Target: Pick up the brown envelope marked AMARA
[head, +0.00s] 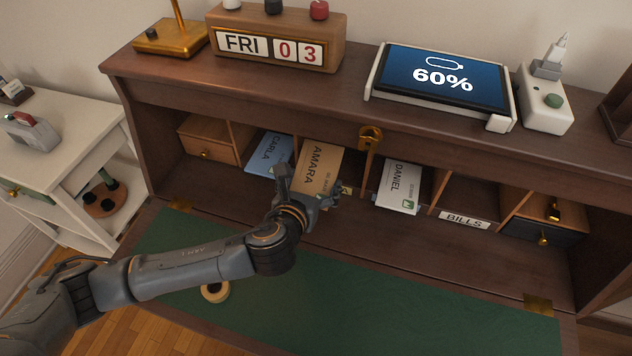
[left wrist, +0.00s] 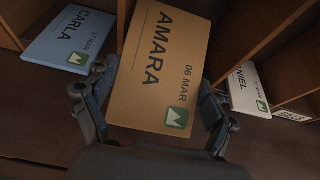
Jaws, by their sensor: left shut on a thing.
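The brown envelope marked AMARA (head: 321,167) stands out of a pigeonhole in the desk, between the CARLA and DANIEL envelopes. In the left wrist view the AMARA envelope (left wrist: 160,70) fills the middle, its "06 MAR" date and green stamp showing. My left gripper (head: 308,190) is at its near end. In the left wrist view the fingers (left wrist: 157,105) lie along both side edges of the envelope, shut on it. The envelope's far end is still inside the pigeonhole. My right gripper is not in view.
A blue CARLA envelope (head: 268,153) is left of it and a white DANIEL envelope (head: 399,186) right. Wooden dividers flank the slots, with a BILLS label (head: 463,219) further right. A wooden ring (head: 215,291) lies on the green writing surface (head: 400,305), which is largely clear.

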